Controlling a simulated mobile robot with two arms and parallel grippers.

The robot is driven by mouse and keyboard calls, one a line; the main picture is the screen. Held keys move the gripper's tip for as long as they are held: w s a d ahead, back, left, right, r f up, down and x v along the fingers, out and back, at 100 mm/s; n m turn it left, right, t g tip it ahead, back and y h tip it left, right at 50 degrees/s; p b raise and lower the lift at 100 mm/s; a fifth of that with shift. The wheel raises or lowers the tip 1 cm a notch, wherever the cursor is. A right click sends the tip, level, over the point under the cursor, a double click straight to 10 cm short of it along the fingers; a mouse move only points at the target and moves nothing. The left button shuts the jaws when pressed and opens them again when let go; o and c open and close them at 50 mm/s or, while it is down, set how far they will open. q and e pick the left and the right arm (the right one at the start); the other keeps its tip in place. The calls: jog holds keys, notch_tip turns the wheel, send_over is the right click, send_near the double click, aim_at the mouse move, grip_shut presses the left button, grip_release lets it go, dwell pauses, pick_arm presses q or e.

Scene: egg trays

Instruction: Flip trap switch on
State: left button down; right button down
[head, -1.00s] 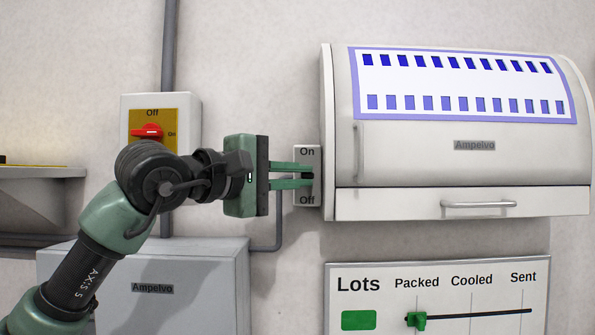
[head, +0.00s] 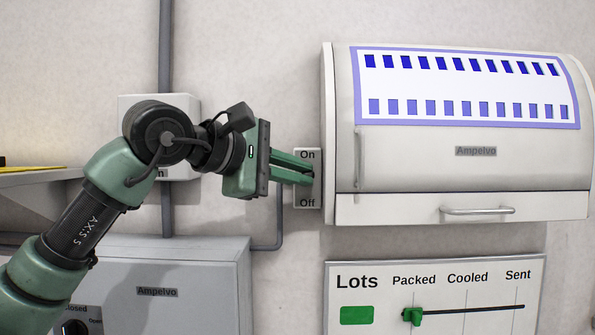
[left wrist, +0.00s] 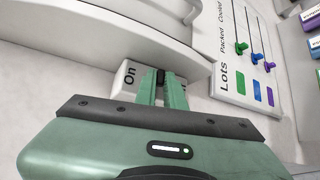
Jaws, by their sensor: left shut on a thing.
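The trap switch is a small pale wall plate (head: 307,191) marked On at the top and Off at the bottom, left of the white trap unit (head: 440,160). My left gripper (head: 310,174) is at the plate, its green fingers shut on the dark switch lever, which the fingers mostly hide. The fingers sit in the upper half of the plate, near the On mark. In the left wrist view the plate (left wrist: 130,80) and the dark lever (left wrist: 161,78) show at the fingertips. My right gripper is not in view.
The white trap unit bulges out right of the plate, with a handle (head: 477,211) below. A Lots board (head: 440,262) with a green slider hangs beneath. A grey Ampelvo box (head: 200,270) stands lower left. A switch box (head: 185,170) is behind my arm.

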pick_arm(q)
jog(key=c, duration=1.8)
grip_release()
jog(key=b+v, duration=0.3)
jog(key=v, duration=0.4)
jog(key=shift+s+a+r, duration=0.1)
jog(key=shift+s+a, duration=0.15)
